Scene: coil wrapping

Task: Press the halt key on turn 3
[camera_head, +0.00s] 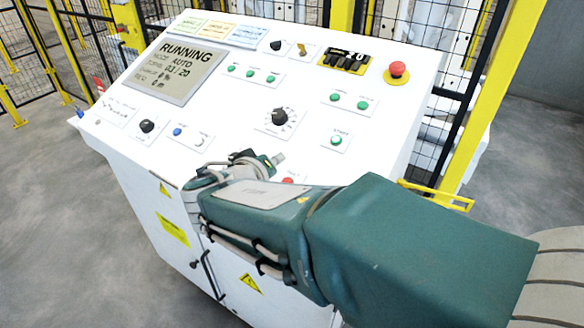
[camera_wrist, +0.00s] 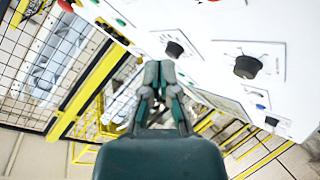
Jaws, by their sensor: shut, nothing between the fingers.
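The white control panel (camera_head: 235,108) slopes up in front of me. Its display (camera_head: 178,70) reads RUNNING, MODE AUTO, with a count line that looks like 03 / 20. A red key (camera_head: 289,181) shows at the panel's lower edge, partly hidden behind my arm; its label is not readable. My gripper (camera_head: 278,158) is over the panel's lower part, up and left of that red key. In the wrist view my gripper (camera_wrist: 160,68) is shut and empty, in front of the panel. A red round part (camera_wrist: 65,5) shows at the top left there; I cannot tell which button it is.
A red mushroom button (camera_head: 398,71) stands at the upper right. A green button (camera_head: 336,141), other green buttons and a black rotary knob (camera_head: 279,116) are on the panel. Yellow-framed mesh fencing (camera_head: 478,95) stands behind. Grey floor (camera_head: 60,190) is clear at left.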

